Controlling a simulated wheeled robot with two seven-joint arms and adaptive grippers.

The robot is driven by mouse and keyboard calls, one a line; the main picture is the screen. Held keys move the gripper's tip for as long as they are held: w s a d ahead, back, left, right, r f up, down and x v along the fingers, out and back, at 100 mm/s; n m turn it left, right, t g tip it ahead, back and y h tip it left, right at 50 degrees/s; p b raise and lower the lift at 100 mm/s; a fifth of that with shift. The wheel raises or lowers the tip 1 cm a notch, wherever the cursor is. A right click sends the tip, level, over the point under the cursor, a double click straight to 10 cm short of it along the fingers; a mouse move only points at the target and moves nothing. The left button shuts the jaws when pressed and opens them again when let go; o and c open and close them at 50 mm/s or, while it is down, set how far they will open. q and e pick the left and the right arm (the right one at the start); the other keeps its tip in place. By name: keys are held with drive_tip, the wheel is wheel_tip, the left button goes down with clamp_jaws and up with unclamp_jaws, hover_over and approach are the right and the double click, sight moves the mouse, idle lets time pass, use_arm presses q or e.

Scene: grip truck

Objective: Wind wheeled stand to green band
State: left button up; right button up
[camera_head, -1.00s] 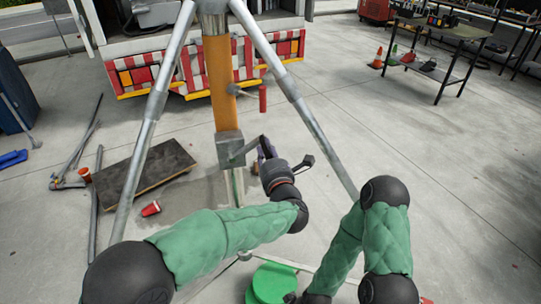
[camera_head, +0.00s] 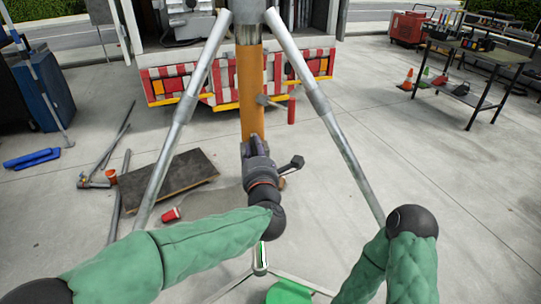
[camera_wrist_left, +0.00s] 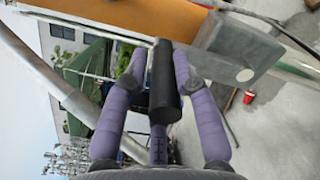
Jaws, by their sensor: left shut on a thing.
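The wheeled stand has an orange mast (camera_head: 250,85) between grey legs (camera_head: 180,115); its wheels are not clearly visible. A narrow green strip, possibly the green band (camera_head: 264,256), shows on the lower centre tube. My left gripper (camera_head: 256,147) is in front of the mast's lower end and hides most of the crank box there. In the left wrist view, its purple fingers (camera_wrist_left: 160,85) are shut around the black crank handle (camera_wrist_left: 164,82). The grey crank box (camera_wrist_left: 236,46) is beside the handle, at the orange mast (camera_wrist_left: 170,14). My right gripper is out of view.
A dark wheeled board (camera_head: 165,183) and a red cup (camera_head: 171,214) lie left of the stand. Pipes lie beyond them. A truck's striped rear (camera_head: 180,85) stands behind. A work table (camera_head: 478,62) is at back right. The right floor is open.

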use_arm(q)
drive_tip(key=shift+a+f, duration=0.1)
drive_tip(key=shift+a, duration=0.8)
drive_tip(key=shift+s+a+f+b, duration=0.1)
drive_tip(key=shift+a+f+b, duration=0.25)
drive_tip(key=shift+a+b, duration=0.2)
drive_tip(key=shift+s+a+f+b, duration=0.1)
drive_tip(key=shift+a+f+b, duration=0.2)
drive_tip(key=shift+a+b, duration=0.25)
drive_tip(key=shift+c, duration=0.4)
drive_tip(key=a+f, duration=0.7)
drive_tip(key=f, duration=0.6)
drive_tip(key=d+f, duration=1)
drive_tip(key=d, duration=0.1)
drive_tip(key=shift+d+f, duration=0.25)
drive_tip(key=shift+d, duration=0.15)
drive_tip(key=o, duration=1.2)
drive_tip(key=shift+w, duration=0.1)
drive_tip(key=shift+r, duration=0.3)
